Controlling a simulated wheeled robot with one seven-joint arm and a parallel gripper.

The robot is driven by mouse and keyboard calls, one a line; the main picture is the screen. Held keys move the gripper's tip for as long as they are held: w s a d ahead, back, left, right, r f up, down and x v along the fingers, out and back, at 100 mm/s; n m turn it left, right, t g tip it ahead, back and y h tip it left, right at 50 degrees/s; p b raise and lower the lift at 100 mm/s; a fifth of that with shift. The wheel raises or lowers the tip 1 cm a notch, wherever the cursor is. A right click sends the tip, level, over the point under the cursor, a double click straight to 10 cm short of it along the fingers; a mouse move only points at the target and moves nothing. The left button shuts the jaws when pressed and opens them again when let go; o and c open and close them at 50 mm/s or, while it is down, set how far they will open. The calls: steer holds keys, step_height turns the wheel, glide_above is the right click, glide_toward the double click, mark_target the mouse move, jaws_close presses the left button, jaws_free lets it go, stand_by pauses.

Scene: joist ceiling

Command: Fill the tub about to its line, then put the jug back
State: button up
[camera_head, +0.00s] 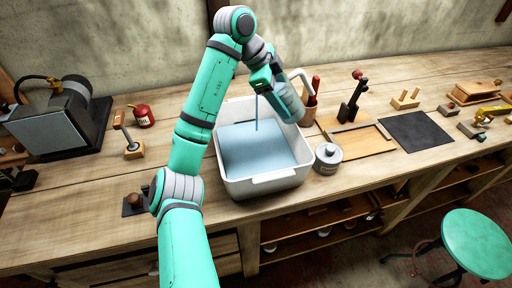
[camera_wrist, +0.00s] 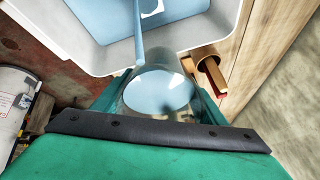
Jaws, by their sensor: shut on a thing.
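The white tub (camera_head: 275,180) stands on the bench with blue liquid in it, its surface some way below the rim. I cannot make out the fill line. My gripper (camera_head: 268,80) is above the tub's back right part, shut on the clear jug (camera_head: 290,103). The jug is tilted, and a thin blue stream falls from it into the tub. In the wrist view the jug (camera_wrist: 160,105) sits between my fingers with blue liquid inside, and the stream runs into the tub (camera_wrist: 95,55).
A grey lidded canister (camera_head: 328,158) stands close to the tub's right side. A holder with red-handled tools (camera_head: 314,88) is behind right. A wooden tray (camera_head: 358,140) and dark mat (camera_head: 416,132) lie farther right. A red can (camera_head: 143,116) stands at left. A green stool (camera_head: 476,243) is in front.

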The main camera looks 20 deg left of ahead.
stand_by(0.5)
steer(key=shift+w+a, duration=0.1)
steer(key=shift+t+h, duration=0.7)
steer(key=shift+h, duration=0.3)
stand_by(1.2)
steer(key=shift+t+h, duration=0.3)
steer(key=shift+h, duration=0.2)
stand_by(0.5)
steer(key=shift+f+t+h, duration=0.35)
steer(key=shift+t+h, duration=0.15)
steer(key=shift+h, duration=0.2)
stand_by(2.0)
steer(key=shift+f+t+h, duration=0.15)
steer(key=shift+t+h, duration=0.15)
steer(key=shift+h, duration=0.1)
stand_by(1.1)
